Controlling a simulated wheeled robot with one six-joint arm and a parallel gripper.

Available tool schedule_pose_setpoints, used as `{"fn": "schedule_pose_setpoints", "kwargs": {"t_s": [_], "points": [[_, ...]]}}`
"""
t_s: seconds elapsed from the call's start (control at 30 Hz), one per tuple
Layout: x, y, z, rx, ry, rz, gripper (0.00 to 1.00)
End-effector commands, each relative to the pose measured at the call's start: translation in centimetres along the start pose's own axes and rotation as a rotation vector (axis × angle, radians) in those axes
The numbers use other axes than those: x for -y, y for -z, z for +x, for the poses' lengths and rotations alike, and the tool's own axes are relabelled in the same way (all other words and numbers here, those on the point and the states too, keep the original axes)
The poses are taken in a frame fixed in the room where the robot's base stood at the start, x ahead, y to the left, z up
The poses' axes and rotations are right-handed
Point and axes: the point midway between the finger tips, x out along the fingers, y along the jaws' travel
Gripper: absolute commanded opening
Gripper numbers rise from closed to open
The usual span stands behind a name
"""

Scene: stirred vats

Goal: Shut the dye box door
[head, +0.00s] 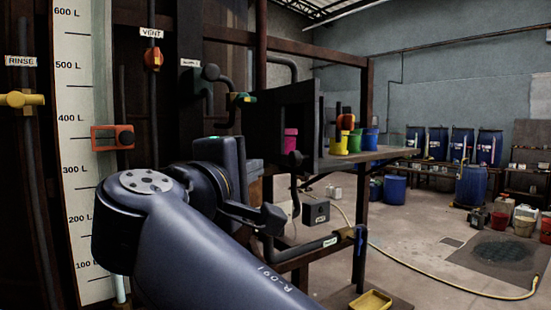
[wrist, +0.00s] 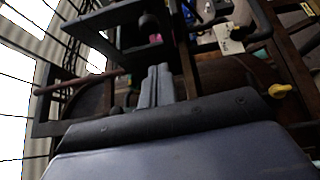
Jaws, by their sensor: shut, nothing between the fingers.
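The dye box (head: 268,118) is a dark box on the rusty frame, right of the gauge board in the head view. A dark upright panel (head: 309,115), which looks like its door standing open, is at its right side. A pink container (head: 290,141) shows between them. In the wrist view the dark box structure (wrist: 115,18) is at the upper left, with pink (wrist: 155,39) showing inside it. My gripper (wrist: 158,70) is shut and empty, its grey fingers pointing toward the box with a gap. In the head view my wrist hides the fingertips.
A shelf (head: 372,157) with coloured pots stands right of the box. Pipes and a lever handle (head: 322,245) are below it. A yellow tray (head: 370,300) is at the bottom. Valves (head: 153,59) and a gauge board (head: 82,190) are on the left. The floor at right is open, crossed by a hose.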

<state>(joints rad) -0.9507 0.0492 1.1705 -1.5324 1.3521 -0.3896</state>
Motion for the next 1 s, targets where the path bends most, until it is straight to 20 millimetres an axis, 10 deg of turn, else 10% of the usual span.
{"fn": "schedule_pose_setpoints", "kwargs": {"t_s": [0.33, 1.0], "points": [[-0.1, -2.3, 3.9, 0.001, 0.001, 0.001, 0.0], [0.1, -3.1, 4.5, -0.013, 0.0, 0.002, 0.0]]}}
